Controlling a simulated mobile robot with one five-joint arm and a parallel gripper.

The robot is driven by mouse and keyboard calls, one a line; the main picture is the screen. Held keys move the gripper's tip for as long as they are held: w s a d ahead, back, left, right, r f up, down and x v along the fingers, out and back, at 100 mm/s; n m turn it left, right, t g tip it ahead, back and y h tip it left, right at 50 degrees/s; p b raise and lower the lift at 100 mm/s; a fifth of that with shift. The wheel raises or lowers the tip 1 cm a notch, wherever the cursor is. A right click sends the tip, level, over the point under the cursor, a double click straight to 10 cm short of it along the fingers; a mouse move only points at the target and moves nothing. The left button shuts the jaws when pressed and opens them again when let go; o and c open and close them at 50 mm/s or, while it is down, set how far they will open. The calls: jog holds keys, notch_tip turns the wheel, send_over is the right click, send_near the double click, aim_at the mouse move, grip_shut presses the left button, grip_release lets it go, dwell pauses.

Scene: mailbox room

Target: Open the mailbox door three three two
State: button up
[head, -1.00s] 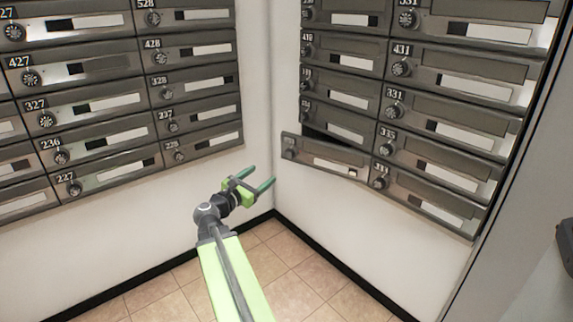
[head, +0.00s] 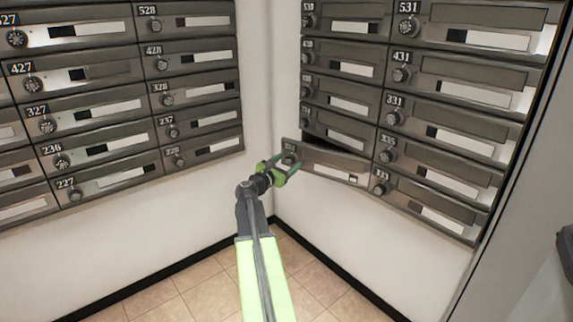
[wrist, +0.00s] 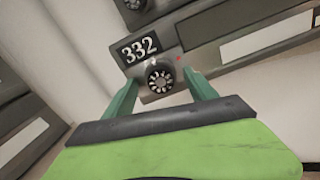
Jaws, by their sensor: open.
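The mailbox door 332 (head: 325,162) is at the bottom left of the right-hand bank in the head view. It stands ajar, with a dark gap along its top edge. In the wrist view its number plate (wrist: 140,47) reads 332, and its round dial knob (wrist: 160,78) is just below that. My gripper (head: 283,166) is open at the door's left end. In the wrist view its two green fingers stand on either side of the knob, with space showing between them and it. I cannot tell whether the fingertips touch the door.
Other closed mailbox doors surround it, with door 333 (head: 425,200) to its right. A left-hand bank (head: 100,100) is on the adjoining wall. White wall (head: 340,225) and tiled floor (head: 190,298) below are clear.

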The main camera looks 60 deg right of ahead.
jog(key=shift+c, duration=0.4)
grip_shut()
